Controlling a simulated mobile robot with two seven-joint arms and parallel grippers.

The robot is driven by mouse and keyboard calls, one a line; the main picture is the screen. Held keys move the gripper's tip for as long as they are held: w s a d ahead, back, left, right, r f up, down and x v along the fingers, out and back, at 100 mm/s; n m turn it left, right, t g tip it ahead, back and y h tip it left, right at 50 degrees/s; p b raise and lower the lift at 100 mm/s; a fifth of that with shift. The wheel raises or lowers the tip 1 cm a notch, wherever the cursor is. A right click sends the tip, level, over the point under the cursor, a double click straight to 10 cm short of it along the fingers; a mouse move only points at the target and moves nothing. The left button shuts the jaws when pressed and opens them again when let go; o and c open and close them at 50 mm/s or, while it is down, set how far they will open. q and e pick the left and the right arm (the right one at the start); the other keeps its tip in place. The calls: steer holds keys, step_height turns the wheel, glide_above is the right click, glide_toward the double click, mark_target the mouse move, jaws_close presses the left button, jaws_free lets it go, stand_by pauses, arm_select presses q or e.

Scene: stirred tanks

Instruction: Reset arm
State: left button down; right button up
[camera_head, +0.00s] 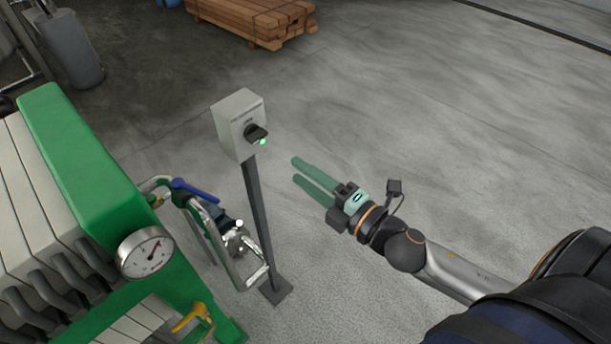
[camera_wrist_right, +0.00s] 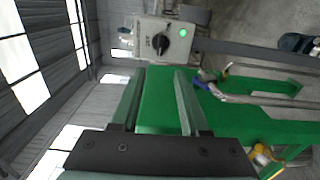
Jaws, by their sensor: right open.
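My right gripper (camera_head: 308,180) is open and empty, its two green fingers apart and pointing left toward a grey control box (camera_head: 240,122) on a post. The box has a black rotary knob (camera_head: 256,133) and a lit green lamp (camera_head: 262,142). The fingers are apart from the box, to the right of it and lower in the head view. In the right wrist view the open fingers (camera_wrist_right: 159,75) show with the box (camera_wrist_right: 150,36), its dark knob (camera_wrist_right: 160,43) and green lamp (camera_wrist_right: 183,33) beyond their tips. My left gripper is not in view.
A green-framed machine (camera_head: 75,160) with a pressure gauge (camera_head: 146,254) and metal pipes (camera_head: 222,240) stands at the left. The box's dark post (camera_head: 258,225) rises from a floor plate. A timber stack (camera_head: 252,20) lies at the back. The floor at the right is clear.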

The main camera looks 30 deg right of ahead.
stand_by(0.5)
steer(key=s+a+f+m+g+h, duration=0.1)
steer(key=s+f+m+g, duration=0.3)
steer(key=f+m, duration=0.6)
steer(key=s+a+f+m+g+h, duration=0.1)
steer(key=s+f+m+g+h, duration=0.1)
steer(key=s+f+m, duration=0.7)
step_height(320, 180, down, 8)
steer(key=shift+a+r+m+g+h, duration=0.15)
steer(key=shift+m+g+h, duration=0.35)
steer(key=shift+g, duration=0.4)
steer(key=shift+a, duration=0.1)
